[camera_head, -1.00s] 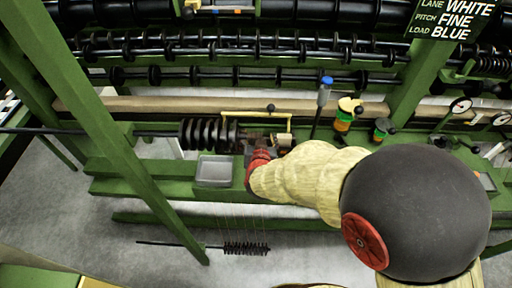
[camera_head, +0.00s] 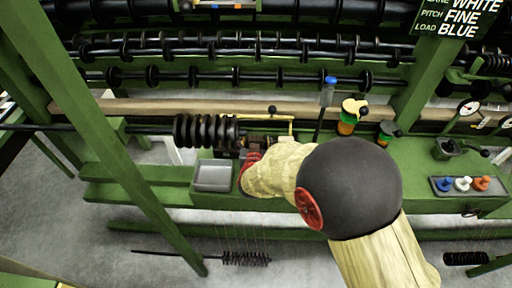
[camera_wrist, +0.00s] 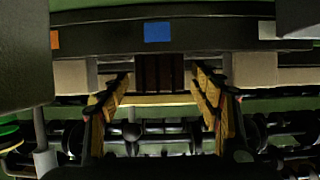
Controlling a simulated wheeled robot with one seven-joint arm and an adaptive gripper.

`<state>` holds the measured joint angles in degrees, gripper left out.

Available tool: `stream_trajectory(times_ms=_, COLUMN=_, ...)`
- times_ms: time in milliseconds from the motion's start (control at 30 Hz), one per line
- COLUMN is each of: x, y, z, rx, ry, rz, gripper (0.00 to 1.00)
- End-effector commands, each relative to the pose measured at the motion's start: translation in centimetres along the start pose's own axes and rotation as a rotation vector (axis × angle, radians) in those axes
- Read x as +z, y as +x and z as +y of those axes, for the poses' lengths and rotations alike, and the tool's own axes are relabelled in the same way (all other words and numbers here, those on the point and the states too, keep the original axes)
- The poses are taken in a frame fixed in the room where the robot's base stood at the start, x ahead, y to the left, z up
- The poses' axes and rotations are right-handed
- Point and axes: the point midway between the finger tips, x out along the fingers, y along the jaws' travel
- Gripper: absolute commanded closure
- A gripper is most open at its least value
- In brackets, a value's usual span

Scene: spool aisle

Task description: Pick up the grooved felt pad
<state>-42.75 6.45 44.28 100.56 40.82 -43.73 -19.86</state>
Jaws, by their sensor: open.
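A dark brown block with upright grooves, which looks like the grooved felt pad (camera_wrist: 160,72), sits in the middle of the wrist view, between two pale blocks. My gripper (camera_wrist: 160,86) is open, with one tan finger on each side of the view. The fingertips reach up toward the grooved block's left and right sides; I cannot tell whether they touch it. In the head view, the red wrist end of my arm is beside the black spool discs (camera_head: 206,131), and the fingers and most of the pad are hidden there.
A grey tray (camera_head: 213,175) lies just left of my gripper. A blue-capped post (camera_head: 327,92) and a yellow-topped spool (camera_head: 352,112) stand to the right. A tray of blue, white and orange pegs (camera_head: 462,193) is farther right. A slanted green beam (camera_head: 110,140) crosses the left.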

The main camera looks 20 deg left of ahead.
Motion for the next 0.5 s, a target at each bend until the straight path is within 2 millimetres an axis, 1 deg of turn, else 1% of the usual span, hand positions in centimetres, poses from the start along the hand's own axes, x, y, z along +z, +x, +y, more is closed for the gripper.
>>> stream_trajectory(times_ms=200, x=-0.12, y=0.02, z=-0.03, rx=-0.001, ry=0.0, rz=0.0, gripper=0.38)
stream_trajectory(times_ms=500, x=-0.09, y=0.0, z=-0.04, rx=-0.001, ry=0.0, rz=0.0, gripper=0.55)
